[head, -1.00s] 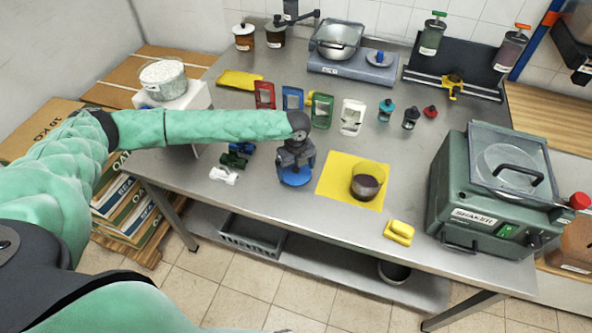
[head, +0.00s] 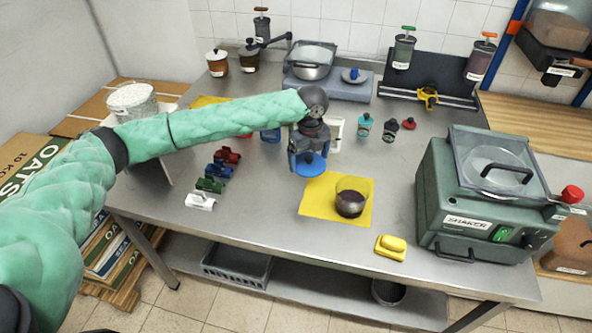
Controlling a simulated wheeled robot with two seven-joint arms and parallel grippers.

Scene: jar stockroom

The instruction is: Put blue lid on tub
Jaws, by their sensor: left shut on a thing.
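The blue lid (head: 310,166) is a round disc held under my left gripper (head: 308,150), which is shut on it and points down. The lid is above the table, at the upper left corner of the yellow mat (head: 322,193). The tub (head: 350,198) is a clear round container with dark contents, standing open on the mat. The lid is up and to the left of the tub, apart from it in the picture. My right gripper is not in view.
A yellow block-like item (head: 390,248) lies at the table's front edge. The green shaker machine (head: 480,205) stands at the right. Several coloured clips (head: 211,184) lie left of the mat. Small bottles (head: 364,126) stand behind.

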